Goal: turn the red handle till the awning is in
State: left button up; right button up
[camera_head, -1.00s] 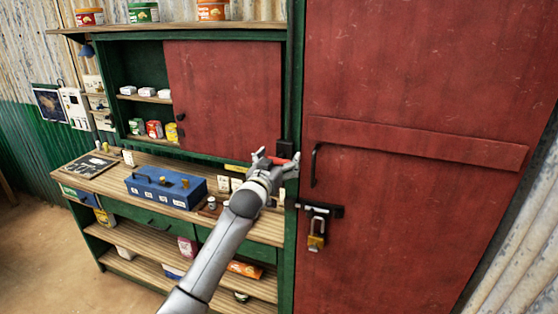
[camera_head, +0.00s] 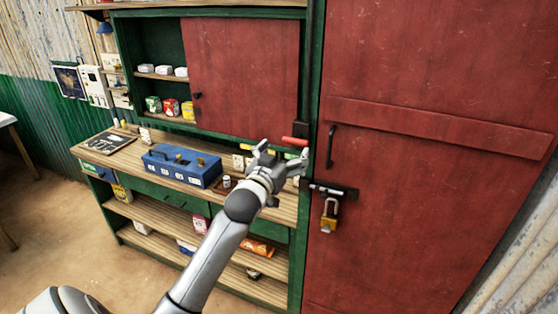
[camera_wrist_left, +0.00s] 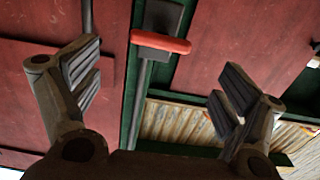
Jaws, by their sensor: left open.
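The red handle (camera_head: 294,141) is a short red bar on a dark bracket on the green post between the red sliding panel and the red door. In the left wrist view the red handle (camera_wrist_left: 161,43) lies beyond the fingertips, between them and a little above. My left gripper (camera_head: 281,152) is open and empty, just below and left of the handle. In the wrist view its fingers (camera_wrist_left: 160,85) are spread wide apart and do not touch the handle. The awning is not clearly in view. My right gripper is not in view.
A red door (camera_head: 420,160) with a black pull and a brass padlock (camera_head: 329,215) stands right of the handle.

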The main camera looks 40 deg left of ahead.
pick_arm(q)
jog(key=shift+v, duration=1.85)
